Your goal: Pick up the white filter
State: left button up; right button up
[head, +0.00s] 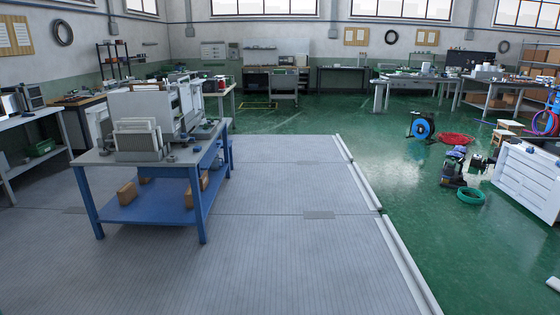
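White rectangular panels (136,127) stand upright in a grey holder (138,155) on the top of a blue-legged workbench (181,166) at the left. They look like filters, but I cannot tell from this distance which one is the white filter. A larger white boxy unit (152,103) stands behind them on the same bench. Neither of my grippers shows in the head view.
Cardboard boxes (127,193) lie on the bench's blue lower shelf. The grey floor platform (270,250) is clear to the right of the bench. A white rail (400,262) edges it. A blue reel (421,128), a red coil (455,139) and a green coil (471,195) lie beyond.

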aim_at(125, 140)
jog(key=i+l, duration=0.1)
jog(key=i, duration=2.25)
jog(key=i+l+u, duration=0.1)
jog(key=i+u, duration=0.3)
jog(key=i+l+u, duration=0.25)
jog(key=i+u, duration=0.15)
jog(key=i, duration=0.2)
jog(key=i+l+u, duration=0.85)
jog(key=l, duration=0.1)
